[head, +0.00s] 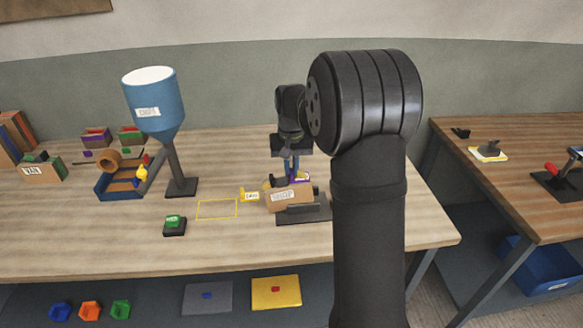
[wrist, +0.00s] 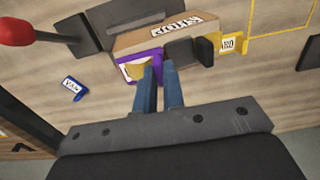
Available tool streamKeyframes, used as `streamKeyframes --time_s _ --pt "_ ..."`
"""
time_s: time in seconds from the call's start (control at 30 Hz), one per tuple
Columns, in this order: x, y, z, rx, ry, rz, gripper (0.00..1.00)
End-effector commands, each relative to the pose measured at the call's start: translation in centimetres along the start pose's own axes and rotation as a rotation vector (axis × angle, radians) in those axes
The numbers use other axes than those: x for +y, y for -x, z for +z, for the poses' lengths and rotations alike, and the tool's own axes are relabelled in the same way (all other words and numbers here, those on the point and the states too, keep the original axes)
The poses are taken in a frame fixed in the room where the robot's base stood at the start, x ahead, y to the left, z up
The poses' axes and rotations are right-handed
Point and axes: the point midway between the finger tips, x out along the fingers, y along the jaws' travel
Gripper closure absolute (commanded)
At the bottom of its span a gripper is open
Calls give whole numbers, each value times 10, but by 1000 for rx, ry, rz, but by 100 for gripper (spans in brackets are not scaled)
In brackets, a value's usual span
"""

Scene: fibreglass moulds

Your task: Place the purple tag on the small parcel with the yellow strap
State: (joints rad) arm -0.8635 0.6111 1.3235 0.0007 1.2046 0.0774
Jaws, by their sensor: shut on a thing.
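The purple tag (wrist: 127,59), with a white face, is at the tips of my gripper's blue fingers (wrist: 156,66) in the wrist view. The gripper is shut on it, close against a brown cardboard parcel (wrist: 165,35) with a printed label. A yellow patch shows beside the fingers; I cannot tell whether it is a strap. In the head view the parcel (head: 292,197) sits at a dark stand (head: 310,214), with my gripper (head: 292,177) and the purple tag (head: 301,179) just above and behind it. The fingers partly hide the contact.
A yellow labelled piece (head: 250,196) is left of the parcel, near a yellow outlined rectangle (head: 217,209) on the table. A green-topped dark block (head: 174,225) and a blue hopper (head: 154,100) stand further left. A small blue tag (wrist: 72,88) lies on the table.

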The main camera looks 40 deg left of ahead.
Motion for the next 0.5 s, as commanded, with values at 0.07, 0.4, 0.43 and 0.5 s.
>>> streamKeyframes --time_s 0.07,0.4,0.43,0.5 --pt "1 -1 0 -3 0 1 85" --pt "0 0 0 -2 0 1 70" --pt "0 0 0 -2 0 1 70" --pt "0 4 0 0 0 0 70"
